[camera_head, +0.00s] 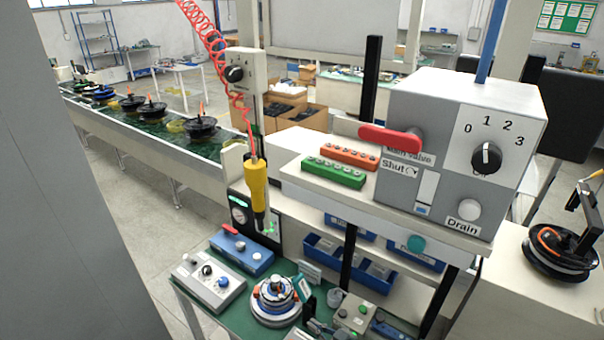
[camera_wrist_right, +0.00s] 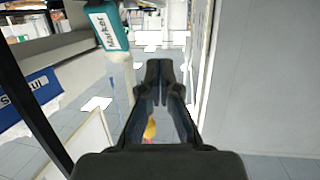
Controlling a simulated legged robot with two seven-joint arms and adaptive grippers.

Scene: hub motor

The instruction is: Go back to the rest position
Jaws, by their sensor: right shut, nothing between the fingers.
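My left gripper is not in view.
The green bench holds a round hub part (camera_head: 275,303), a grey control box (camera_head: 207,283) and a blue box (camera_head: 241,252). A yellow screwdriver (camera_head: 257,187) hangs above. The grey valve box (camera_head: 460,150) stands right. A grey wall (camera_wrist_right: 265,75) borders the wrist view.

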